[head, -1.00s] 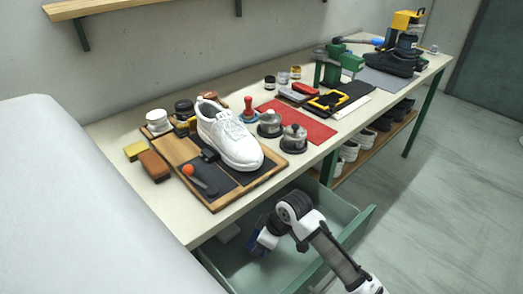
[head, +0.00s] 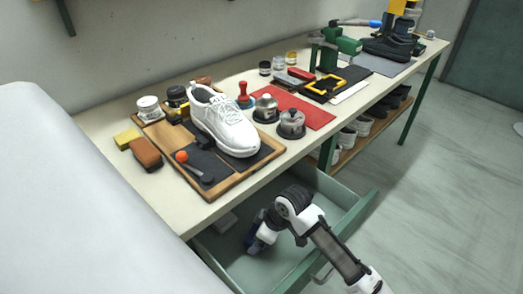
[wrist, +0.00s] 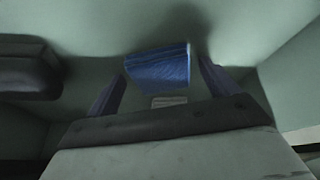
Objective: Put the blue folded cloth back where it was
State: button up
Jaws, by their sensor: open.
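The blue folded cloth (wrist: 160,68) shows in the wrist view inside the open green drawer (head: 357,214). It lies between and just beyond the two dark blue fingers of my gripper (wrist: 162,72). The fingers are spread, with a gap visible on each side of the cloth. I cannot tell whether the cloth rests on the drawer floor. In the head view my gripper (head: 254,242) reaches down into the drawer, and its wrist hides most of the cloth's area; the blue there may be finger or cloth.
The bench (head: 105,122) above holds a white shoe (head: 225,122) on a wooden board (head: 212,196), a red mat (head: 305,113) and several tins. A dark shape (wrist: 28,77) shows at left in the wrist view.

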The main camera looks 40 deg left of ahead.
jog(key=v, duration=1.2)
jog(key=shift+r+b, duration=0.2)
jog(key=shift+b, duration=0.15)
